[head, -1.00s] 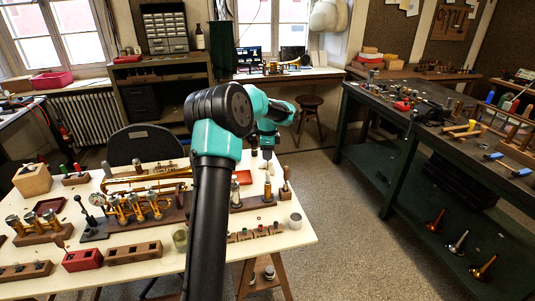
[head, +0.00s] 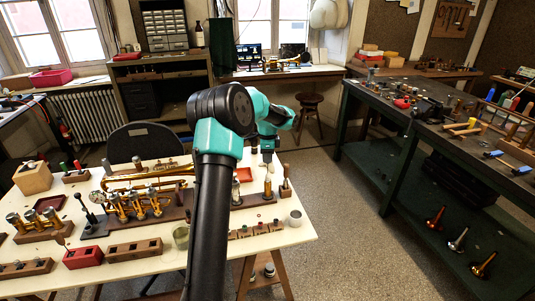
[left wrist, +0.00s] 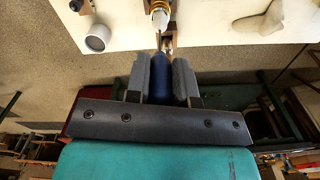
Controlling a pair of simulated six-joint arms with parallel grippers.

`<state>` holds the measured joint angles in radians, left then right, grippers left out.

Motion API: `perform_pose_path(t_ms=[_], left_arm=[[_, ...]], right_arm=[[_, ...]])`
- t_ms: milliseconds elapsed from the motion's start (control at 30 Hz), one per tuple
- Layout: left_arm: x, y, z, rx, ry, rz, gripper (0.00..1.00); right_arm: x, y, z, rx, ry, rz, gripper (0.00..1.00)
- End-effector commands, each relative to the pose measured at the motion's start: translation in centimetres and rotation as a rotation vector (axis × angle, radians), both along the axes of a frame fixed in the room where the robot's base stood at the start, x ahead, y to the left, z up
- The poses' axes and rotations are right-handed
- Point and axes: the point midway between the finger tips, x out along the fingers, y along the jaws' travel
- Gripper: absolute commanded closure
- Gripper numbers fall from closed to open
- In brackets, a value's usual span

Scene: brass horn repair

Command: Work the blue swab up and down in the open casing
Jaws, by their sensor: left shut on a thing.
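My left gripper (left wrist: 161,82) is shut on the blue swab (left wrist: 160,88) in the left wrist view; its dark blue body shows between the two grey fingers. In the head view the left gripper (head: 267,153) is over the right back part of the light table, small and partly behind my arm. A brass piece with a pale ring (left wrist: 160,14) is straight beyond the fingertips. I cannot tell whether the swab's far end is inside it. A brass horn with several valve casings (head: 130,203) lies on the table to the left. My right gripper is not in view.
A grey cup (head: 295,218) stands near the table's right edge and also shows in the left wrist view (left wrist: 97,38). A wooden-handled tool (head: 285,187) stands upright close by. A red block (head: 82,258) is at the front left.

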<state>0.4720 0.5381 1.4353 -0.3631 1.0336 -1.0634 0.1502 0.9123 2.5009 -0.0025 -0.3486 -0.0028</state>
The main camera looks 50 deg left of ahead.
Motion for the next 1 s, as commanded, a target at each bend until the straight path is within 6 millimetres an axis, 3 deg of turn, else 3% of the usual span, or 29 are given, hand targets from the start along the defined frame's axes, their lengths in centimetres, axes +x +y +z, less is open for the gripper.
perform_pose_path(t_ms=[633,1000], left_arm=[[0.0,0.0,-3.5,-0.001,0.001,-0.001,1.00],[0.0,0.0,-2.1,0.001,-0.001,0.000,1.00]], right_arm=[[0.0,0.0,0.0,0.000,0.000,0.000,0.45],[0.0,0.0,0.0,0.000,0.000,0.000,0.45]])
